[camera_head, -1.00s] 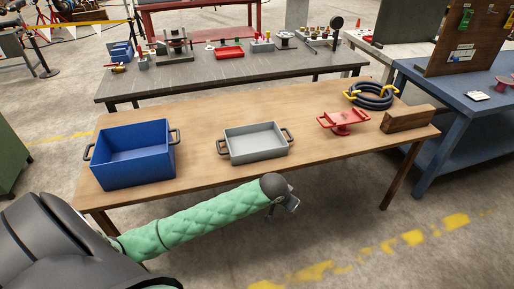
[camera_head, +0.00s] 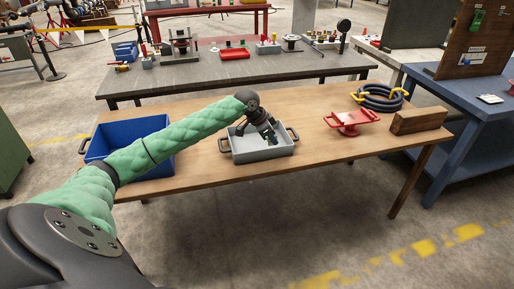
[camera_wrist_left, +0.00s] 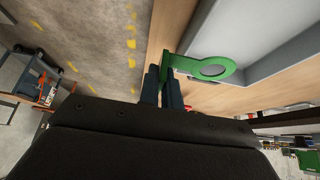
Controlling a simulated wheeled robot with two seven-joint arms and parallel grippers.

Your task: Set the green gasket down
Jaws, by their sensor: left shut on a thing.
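The green gasket (camera_wrist_left: 190,66) is a flat ring with a tab, seen in the left wrist view. My left gripper (camera_wrist_left: 161,82) is shut on its tab, and the ring sticks out past the fingertips. In the head view my left gripper (camera_head: 268,138) points down at the grey tray (camera_head: 265,154), over its right part. The gasket is small and hard to make out there, and I cannot tell its height above the tray. The tray wall also shows beside the gasket in the wrist view (camera_wrist_left: 285,60). My right gripper is not in view.
A blue bin (camera_head: 115,133) stands at the left of the wooden table (camera_head: 215,175), partly behind my left arm. To the right are a red spool-like stand (camera_head: 350,118), a coiled dark hose (camera_head: 378,98) and a wooden block (camera_head: 418,120). Bare table lies between tray and stand.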

